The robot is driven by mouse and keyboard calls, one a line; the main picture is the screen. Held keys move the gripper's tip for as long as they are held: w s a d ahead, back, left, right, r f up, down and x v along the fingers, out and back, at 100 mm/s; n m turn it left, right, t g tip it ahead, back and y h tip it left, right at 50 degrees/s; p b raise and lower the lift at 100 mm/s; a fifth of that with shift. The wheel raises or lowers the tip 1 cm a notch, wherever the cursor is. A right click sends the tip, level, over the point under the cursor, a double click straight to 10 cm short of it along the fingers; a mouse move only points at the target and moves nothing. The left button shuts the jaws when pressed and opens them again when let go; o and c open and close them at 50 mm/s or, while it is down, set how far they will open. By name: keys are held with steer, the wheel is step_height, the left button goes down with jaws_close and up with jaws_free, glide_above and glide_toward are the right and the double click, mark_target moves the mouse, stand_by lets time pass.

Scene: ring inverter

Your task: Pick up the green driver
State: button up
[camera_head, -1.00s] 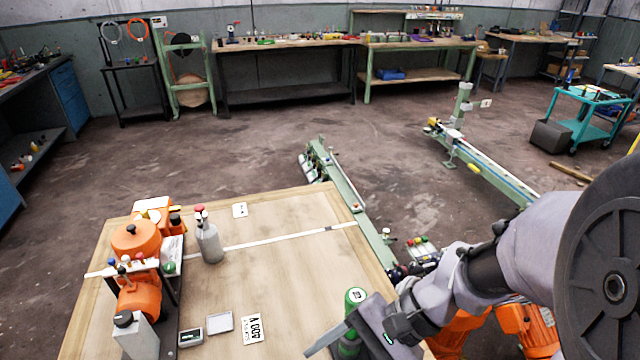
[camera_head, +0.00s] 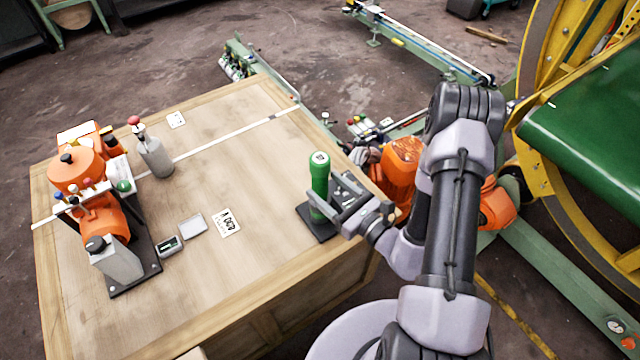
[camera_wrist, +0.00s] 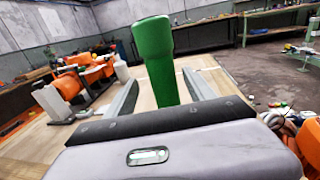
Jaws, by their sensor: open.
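The green driver (camera_head: 319,184) stands upright on a dark base plate (camera_head: 318,229) near the right edge of the wooden crate top. My gripper (camera_head: 326,206) is open and level, with its fingers reaching to either side of the driver's lower part. In the wrist view the green driver (camera_wrist: 155,62) rises between the two open fingers of my gripper (camera_wrist: 158,90), ahead of the palm. Whether a finger touches it I cannot tell. The driver's lower end is hidden behind the gripper.
An orange machine (camera_head: 90,190) with a grey block stands at the crate's left. A large yellow wheel frame (camera_head: 545,130) stands to the right.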

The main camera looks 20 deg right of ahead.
mark_target(312, 172)
steer(key=b+x, duration=0.1)
steer(key=x, duration=0.5)
steer(key=shift+w+r, duration=0.1)
steer(key=shift+w, duration=0.2)
steer(key=shift+d, duration=0.1)
jaws_close()
